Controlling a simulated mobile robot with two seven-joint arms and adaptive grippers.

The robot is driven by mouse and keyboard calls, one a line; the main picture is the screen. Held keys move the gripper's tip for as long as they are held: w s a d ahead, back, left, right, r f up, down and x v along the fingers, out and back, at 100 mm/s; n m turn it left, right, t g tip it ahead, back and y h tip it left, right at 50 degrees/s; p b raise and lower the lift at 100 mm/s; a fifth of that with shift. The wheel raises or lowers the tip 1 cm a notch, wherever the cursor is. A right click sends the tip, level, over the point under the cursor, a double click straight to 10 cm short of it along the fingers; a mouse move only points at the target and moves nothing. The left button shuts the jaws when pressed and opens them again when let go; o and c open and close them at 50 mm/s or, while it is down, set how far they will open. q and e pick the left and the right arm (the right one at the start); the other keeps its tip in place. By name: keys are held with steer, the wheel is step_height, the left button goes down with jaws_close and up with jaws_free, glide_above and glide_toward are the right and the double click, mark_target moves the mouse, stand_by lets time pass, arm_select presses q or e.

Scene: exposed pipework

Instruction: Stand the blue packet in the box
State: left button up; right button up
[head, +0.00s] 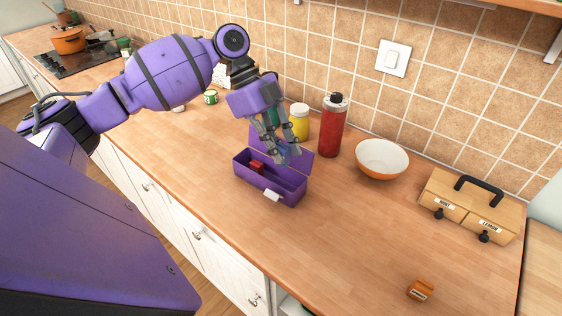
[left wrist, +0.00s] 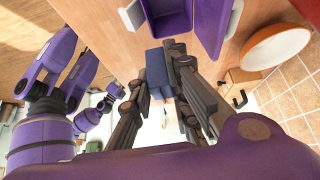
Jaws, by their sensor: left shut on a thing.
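My left gripper (head: 286,155) is shut on the blue packet (head: 283,150), which it holds at the open purple box (head: 287,197). The fingers partly hide the packet. In the left wrist view the packet (left wrist: 157,68) shows between the fingertips of the gripper (left wrist: 166,62), below the box (left wrist: 172,30) in the picture. The box stands on the counter with its lid (head: 298,160) raised at the back. A red item (head: 257,166) lies in its left part; the right part looks empty. I cannot tell whether the packet is inside the rim.
A red bottle (head: 331,128), a yellow jar (head: 299,121) and an orange-white bowl (head: 382,158) stand behind and right of the box. A wooden drawer case (head: 468,206) is at the far right. A small orange-brown block (head: 420,290) lies in front. The middle right counter is clear.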

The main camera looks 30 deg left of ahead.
arm_select(q)
step_height(320, 180, down, 7)
steer(key=w+a, duration=0.1)
steer(key=w, duration=0.1)
steer(key=shift+w+a+r, duration=0.15)
steer(key=shift+w+a, duration=0.2)
steer(key=shift+a, duration=0.05)
arm_select(e)
steer(key=shift+w, duration=0.4)
arm_select(q)
steer(key=shift+f, duration=0.6)
steer(key=o, duration=0.4)
steer(key=shift+o, duration=0.7)
arm_select(e)
steer(key=shift+a, duration=0.25)
